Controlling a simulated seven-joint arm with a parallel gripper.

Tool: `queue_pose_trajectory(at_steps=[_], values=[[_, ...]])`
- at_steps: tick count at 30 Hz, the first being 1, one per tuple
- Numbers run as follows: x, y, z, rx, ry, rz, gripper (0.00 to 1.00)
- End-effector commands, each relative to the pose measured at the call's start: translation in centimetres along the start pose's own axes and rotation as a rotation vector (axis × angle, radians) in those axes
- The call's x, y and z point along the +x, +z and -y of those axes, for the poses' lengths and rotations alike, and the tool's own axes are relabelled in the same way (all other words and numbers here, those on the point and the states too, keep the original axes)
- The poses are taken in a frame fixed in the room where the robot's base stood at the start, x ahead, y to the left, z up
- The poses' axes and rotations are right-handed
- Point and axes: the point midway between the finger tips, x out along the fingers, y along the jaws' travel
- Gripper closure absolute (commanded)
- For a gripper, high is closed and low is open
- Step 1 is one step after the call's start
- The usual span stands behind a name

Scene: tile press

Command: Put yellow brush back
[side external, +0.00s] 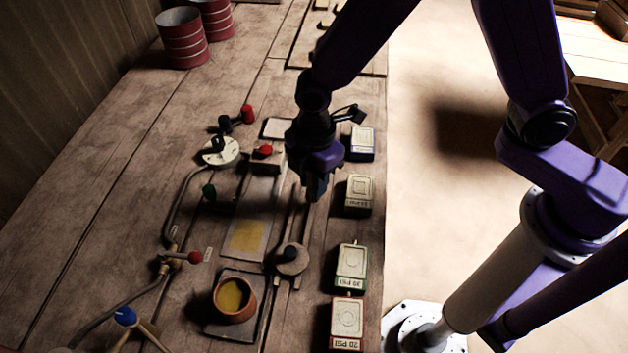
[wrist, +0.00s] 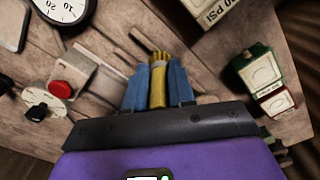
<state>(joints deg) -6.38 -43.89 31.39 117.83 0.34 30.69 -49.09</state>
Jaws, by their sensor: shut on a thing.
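In the wrist view, the yellow brush (wrist: 158,78) is between the two blue fingers of my gripper (wrist: 158,88), which is shut on it. Its tip points away from the gripper's body. In the side view, my gripper (side external: 317,188) hangs over the bench to the right of the red-topped block, and I cannot make out the brush there. A brown pot (side external: 240,314) with yellow inside stands on a dark square plate (side external: 213,329) at the lower middle, apart from my gripper.
A yellow-marked tile (side external: 247,237) lies behind the pot. Pale labelled blocks (side external: 351,262) line the bench's right edge. Red-banded tins (side external: 183,38) stand at the back left.

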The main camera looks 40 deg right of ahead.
Motion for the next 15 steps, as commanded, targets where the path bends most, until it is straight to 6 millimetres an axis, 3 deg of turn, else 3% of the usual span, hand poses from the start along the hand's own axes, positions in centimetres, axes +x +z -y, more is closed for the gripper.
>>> queue_pose_trajectory(at_steps=[4, 15], values=[[1.18, 0.03, 0.04, 0.001, 0.000, 0.000, 1.00], [1.49, 0.04, 0.05, 0.001, 0.000, 0.000, 1.00]])
